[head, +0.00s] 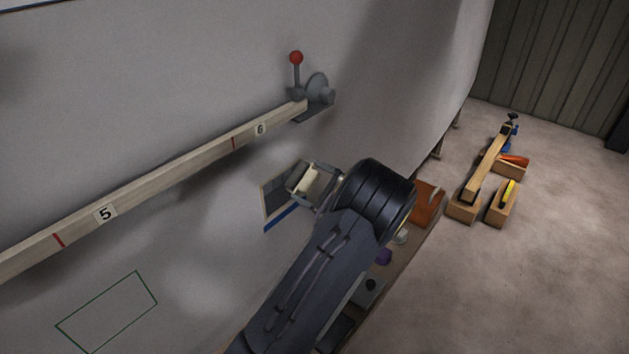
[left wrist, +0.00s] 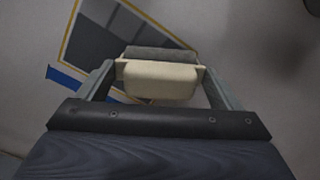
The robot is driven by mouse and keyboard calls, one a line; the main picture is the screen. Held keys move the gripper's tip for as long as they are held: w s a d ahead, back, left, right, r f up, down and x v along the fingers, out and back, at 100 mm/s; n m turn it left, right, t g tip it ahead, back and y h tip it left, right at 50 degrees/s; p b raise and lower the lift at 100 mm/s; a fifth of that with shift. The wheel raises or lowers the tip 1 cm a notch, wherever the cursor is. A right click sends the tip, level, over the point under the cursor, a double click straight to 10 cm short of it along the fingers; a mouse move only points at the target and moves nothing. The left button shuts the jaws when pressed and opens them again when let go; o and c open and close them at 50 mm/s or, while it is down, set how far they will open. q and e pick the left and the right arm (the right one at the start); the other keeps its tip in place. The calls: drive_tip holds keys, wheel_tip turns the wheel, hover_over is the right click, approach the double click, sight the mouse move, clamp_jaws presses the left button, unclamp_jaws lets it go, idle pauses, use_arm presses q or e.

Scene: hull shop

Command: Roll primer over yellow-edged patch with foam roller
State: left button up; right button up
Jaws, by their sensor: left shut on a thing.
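The yellow-edged patch (head: 273,202) is on the grey hull wall, left of my left gripper (head: 318,187). Its inside is dark grey with paler areas. A blue strip (head: 283,219) runs along its lower edge. In the left wrist view the patch (left wrist: 92,42) fills the upper left, partly hidden by the roller. My left gripper (left wrist: 160,82) is shut on the foam roller (left wrist: 160,54), holding its cream body between the fingers. The roller's grey cylinder overlaps the patch's right side in that view; I cannot tell whether it touches. My right gripper is not in view.
A wooden batten (head: 180,177) marked 5 and 6 crosses the hull above, ending at a red-knobbed lever (head: 296,60). A green outline (head: 107,312) is at lower left. A bench with an orange item (head: 427,204) lies behind my arm. Wooden blocks (head: 463,210) stand on the floor, right.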

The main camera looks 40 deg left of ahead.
use_arm(q)
drive_tip(key=shift+s+a+f, duration=0.15)
drive_tip(key=shift+s, duration=1.2)
drive_tip(key=s, duration=0.8)
drive_tip(key=shift+s+a+p, duration=0.3)
drive_tip(key=shift+a, duration=0.05)
drive_tip(key=shift+o, duration=1)
drive_tip(key=shift+c, duration=1)
drive_tip(key=shift+d, duration=0.1)
drive_tip(key=shift+d, duration=0.55)
